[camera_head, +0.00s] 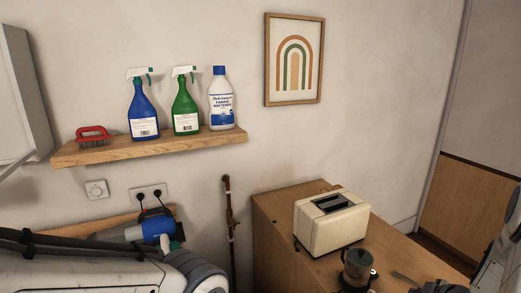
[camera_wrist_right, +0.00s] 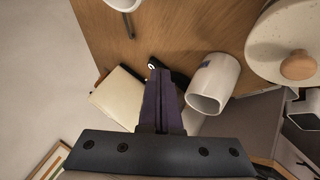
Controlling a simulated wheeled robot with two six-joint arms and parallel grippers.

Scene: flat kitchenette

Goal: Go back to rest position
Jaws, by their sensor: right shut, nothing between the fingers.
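My right gripper (camera_wrist_right: 158,75) shows in the right wrist view with its two dark fingers together and nothing between them. It is above the wooden counter, with a cream block-like object (camera_wrist_right: 115,100) to its left and a white cup (camera_wrist_right: 213,83) to its right. In the head view, part of my right arm (camera_head: 497,265) enters at the lower right edge. My left arm (camera_head: 80,272) lies across the lower left of the head view. Its gripper is out of view.
A cream toaster (camera_head: 331,222) and a moka pot (camera_head: 357,268) stand on the wooden cabinet (camera_head: 272,215). The wall shelf (camera_head: 160,147) holds a red brush, two spray bottles and a white bottle. In the wrist view, a pale lidded pot (camera_wrist_right: 275,45) is at upper right.

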